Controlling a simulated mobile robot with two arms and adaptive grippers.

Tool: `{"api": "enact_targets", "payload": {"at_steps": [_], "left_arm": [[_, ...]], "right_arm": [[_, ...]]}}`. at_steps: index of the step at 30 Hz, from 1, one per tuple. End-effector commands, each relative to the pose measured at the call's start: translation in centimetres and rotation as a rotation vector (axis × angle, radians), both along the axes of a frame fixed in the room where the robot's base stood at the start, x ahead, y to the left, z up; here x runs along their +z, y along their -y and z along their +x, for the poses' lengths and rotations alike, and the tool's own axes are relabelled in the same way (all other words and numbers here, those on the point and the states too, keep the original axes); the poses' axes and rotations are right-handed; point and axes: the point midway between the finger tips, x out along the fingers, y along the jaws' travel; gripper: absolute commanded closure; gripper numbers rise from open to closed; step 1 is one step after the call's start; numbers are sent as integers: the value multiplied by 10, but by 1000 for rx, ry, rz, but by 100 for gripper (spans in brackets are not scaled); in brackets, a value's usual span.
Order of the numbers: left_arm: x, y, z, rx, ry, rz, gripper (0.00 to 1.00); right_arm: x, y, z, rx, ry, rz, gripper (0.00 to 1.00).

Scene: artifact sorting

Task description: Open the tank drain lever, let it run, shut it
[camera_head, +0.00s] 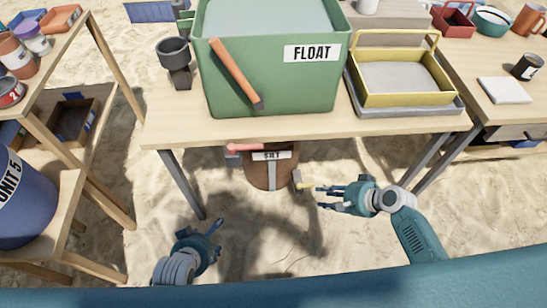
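The green tank (275,85), labelled FLOAT, stands on the middle table. A long orange-brown bar (236,73) with a dark lower end slants across its front. A short red handle (246,148) shows at the table's front edge, above a brown bucket (263,175) labelled SILT. A small yellow handle (306,187) with a grey end sticks out right of the bucket. I cannot tell which of these is the drain lever. My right gripper (319,198) is open and empty, just right of the yellow handle. My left gripper (218,238) is open and empty, low over the sand.
A yellow basket (398,102) sits in a grey tray (437,110) right of the tank. A dark cup-like fitting (175,65) is at the tank's left. Table legs (183,185) flank the bucket. A blue barrel (22,210) stands on the left shelf. Sand between is clear.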

Motion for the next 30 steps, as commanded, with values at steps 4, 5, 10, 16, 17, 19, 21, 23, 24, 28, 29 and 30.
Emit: {"api": "enact_targets", "payload": {"at_steps": [4,5,10,16,17,19,21,23,24,28,29,30], "left_arm": [[40,10,39,-4,186,-39,29],[53,12,43,-4,216,-46,29],[109,15,51,-5,343,-73,29],[143,16,51,-8,417,-88,29],[146,16,52,-8,425,-90,29],[152,18,54,-9,445,-95,29],[158,20,59,-12,480,-104,29],[166,22,64,-14,520,-114,29],[173,24,68,-16,551,-121,29],[197,30,79,-22,659,-148,29],[202,31,80,-24,683,-154,29],[209,32,83,-26,714,-162,29]], "right_arm": [[79,-36,54,-19,36,351,68],[99,-43,56,-6,32,412,68],[182,-75,41,92,-14,646,68],[230,-87,25,158,-60,762,68],[232,-89,24,160,-63,768,68],[233,-94,25,162,-66,774,68],[232,-103,28,163,-65,775,68],[229,-112,31,163,-64,774,68],[228,-119,34,162,-64,776,68],[222,-143,42,162,-64,775,68],[221,-148,44,161,-62,774,68],[219,-155,46,162,-63,775,68]]}}
